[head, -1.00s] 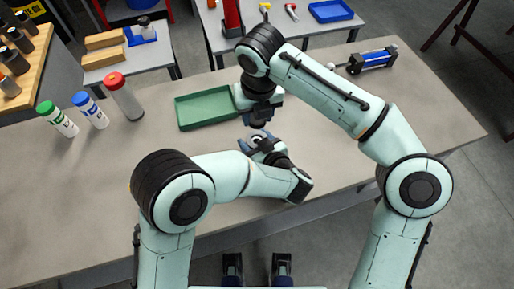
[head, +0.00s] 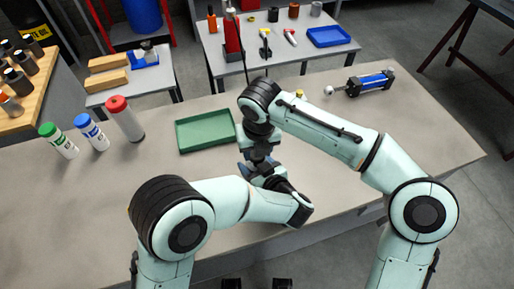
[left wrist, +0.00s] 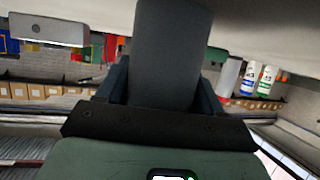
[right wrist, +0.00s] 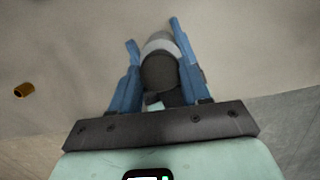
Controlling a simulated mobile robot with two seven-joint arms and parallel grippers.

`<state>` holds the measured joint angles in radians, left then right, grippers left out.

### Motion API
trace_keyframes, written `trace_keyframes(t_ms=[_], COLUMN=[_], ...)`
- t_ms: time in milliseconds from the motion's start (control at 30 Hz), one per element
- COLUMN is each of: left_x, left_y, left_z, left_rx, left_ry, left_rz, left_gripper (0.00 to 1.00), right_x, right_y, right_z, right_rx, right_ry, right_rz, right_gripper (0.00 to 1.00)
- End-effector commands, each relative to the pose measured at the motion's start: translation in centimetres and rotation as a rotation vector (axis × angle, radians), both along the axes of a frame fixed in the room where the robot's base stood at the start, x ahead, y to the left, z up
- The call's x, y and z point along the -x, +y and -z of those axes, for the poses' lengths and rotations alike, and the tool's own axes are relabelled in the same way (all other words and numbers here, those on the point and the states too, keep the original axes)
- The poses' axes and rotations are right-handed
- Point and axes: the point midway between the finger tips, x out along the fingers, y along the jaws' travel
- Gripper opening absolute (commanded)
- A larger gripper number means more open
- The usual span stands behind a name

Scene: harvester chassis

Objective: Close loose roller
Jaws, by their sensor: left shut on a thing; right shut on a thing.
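My left gripper (left wrist: 165,90) is shut on a thick dark grey cylinder (left wrist: 170,55), which seems to be the roller's body and stands up between its fingers. My right gripper (right wrist: 158,70) has its blue fingers on both sides of a piece with a pale grey band (right wrist: 160,43) and a dark round end (right wrist: 160,72). In the head view my left gripper (head: 262,168) is directly below my right gripper (head: 260,148), above the bench. The two grippers are very close or touching, and they hide most of the held parts. I cannot tell how the parts meet.
A green tray (head: 180,140) lies just left of the grippers on the grey bench (head: 90,200). Several capped bottles (head: 92,136) stand farther left. A blue cylinder assembly (head: 370,84) lies at the back right. A small brass piece (right wrist: 24,90) lies on the bench.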

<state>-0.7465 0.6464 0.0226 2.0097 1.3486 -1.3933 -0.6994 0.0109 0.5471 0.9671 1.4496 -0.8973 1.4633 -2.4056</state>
Motion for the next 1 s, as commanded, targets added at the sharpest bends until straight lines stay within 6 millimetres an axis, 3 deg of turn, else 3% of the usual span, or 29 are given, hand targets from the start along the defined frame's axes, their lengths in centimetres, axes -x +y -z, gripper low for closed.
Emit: trace_keyframes(t_ms=[367, 1000], left_x=[0.0, 0.0], left_y=[0.0, 0.0], left_z=[0.0, 0.0], left_rx=[0.0, 0.001], left_ry=[0.0, -0.001], left_rz=[0.001, 0.001], left_gripper=[0.12, 0.12], right_x=[0.0, 0.0], right_y=[0.0, 0.0], right_z=[1.8, 2.0], right_rx=[0.0, 0.0], right_ry=[0.001, 0.001], right_rz=[-0.001, 0.0], right_gripper=[0.18, 0.18])
